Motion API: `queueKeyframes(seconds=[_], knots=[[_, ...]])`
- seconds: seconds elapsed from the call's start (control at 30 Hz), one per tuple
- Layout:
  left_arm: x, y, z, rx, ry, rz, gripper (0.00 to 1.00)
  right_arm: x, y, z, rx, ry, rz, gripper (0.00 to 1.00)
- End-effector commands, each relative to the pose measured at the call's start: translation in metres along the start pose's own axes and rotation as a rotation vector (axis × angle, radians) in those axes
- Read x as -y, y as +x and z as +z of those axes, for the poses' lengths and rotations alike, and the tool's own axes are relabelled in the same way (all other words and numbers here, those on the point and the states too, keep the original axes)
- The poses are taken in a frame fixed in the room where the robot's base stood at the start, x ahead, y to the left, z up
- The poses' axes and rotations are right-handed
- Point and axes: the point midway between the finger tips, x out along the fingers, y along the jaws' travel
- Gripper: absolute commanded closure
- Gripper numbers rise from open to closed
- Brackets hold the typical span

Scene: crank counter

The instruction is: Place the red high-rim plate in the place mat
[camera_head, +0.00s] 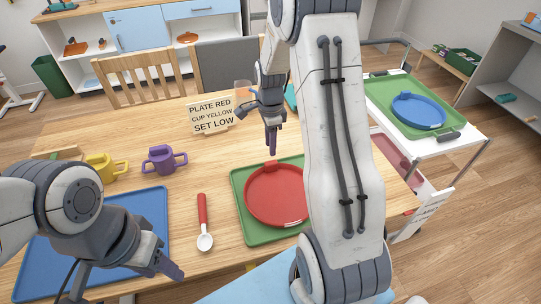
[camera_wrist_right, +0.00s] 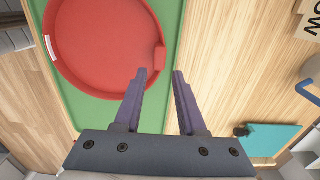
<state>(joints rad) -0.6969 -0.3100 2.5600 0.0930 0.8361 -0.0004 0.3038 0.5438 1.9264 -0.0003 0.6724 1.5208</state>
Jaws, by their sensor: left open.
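The red high-rim plate (camera_head: 270,196) lies flat on a green mat (camera_head: 241,225), and its rim tab faces the far side. In the right wrist view the plate (camera_wrist_right: 100,45) fills the upper left, on the green mat (camera_wrist_right: 100,108). My right gripper (camera_head: 272,150) points down above the plate's far edge, near the tab. In its wrist view the fingers (camera_wrist_right: 163,74) are apart with nothing between them. My left gripper (camera_head: 168,262) is open and empty over a blue mat (camera_head: 152,208). My right arm covers the right part of the green mat.
Yellow (camera_head: 100,166) and purple (camera_head: 163,160) cups stand left of a red-handled spoon (camera_head: 203,222). A sign (camera_head: 210,113) stands behind. A trolley (camera_head: 445,142) at right holds a blue plate (camera_head: 418,110) on a green tray.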

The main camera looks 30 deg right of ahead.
Motion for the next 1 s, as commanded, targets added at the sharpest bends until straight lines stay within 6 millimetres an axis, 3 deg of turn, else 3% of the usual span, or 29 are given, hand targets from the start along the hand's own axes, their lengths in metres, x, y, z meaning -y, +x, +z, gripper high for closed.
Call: queueKeyframes(seconds=[0.1, 0.37, 0.47, 0.53, 0.67, 0.7, 0.8, 0.9, 1.0], knots=[[0.000, 0.000, 0.000, 0.000, 0.000, 0.000, 0.50, 0.001, -0.019, 0.000, 0.000, 0.000, -0.003, 0.60], [0.000, 0.000, 0.000, 0.000, 0.000, 0.000, 0.50, -0.001, -0.032, 0.001, 0.000, -0.004, 0.001, 0.60], [0.000, 0.000, 0.000, 0.000, 0.000, 0.000, 0.50, -0.006, -0.039, 0.017, 0.002, -0.090, -0.003, 0.60], [0.000, 0.000, 0.000, 0.000, 0.000, 0.000, 0.50, -0.020, -0.051, 0.045, 0.006, -0.251, -0.010, 0.60], [0.000, 0.000, 0.000, 0.000, 0.000, 0.000, 0.50, -0.075, -0.080, 0.119, 0.018, -0.760, -0.028, 0.60], [0.000, 0.000, 0.000, 0.000, 0.000, 0.000, 0.50, -0.100, -0.089, 0.140, 0.022, -0.948, -0.033, 0.60], [0.000, 0.000, 0.000, 0.000, 0.000, 0.000, 0.50, -0.166, -0.104, 0.177, 0.034, -1.412, -0.048, 0.60], [0.000, 0.000, 0.000, 0.000, 0.000, 0.000, 0.50, -0.225, -0.112, 0.192, 0.044, -1.824, -0.066, 0.60], [0.000, 0.000, 0.000, 0.000, 0.000, 0.000, 0.50, -0.269, -0.114, 0.194, 0.055, -2.143, -0.081, 0.60]])
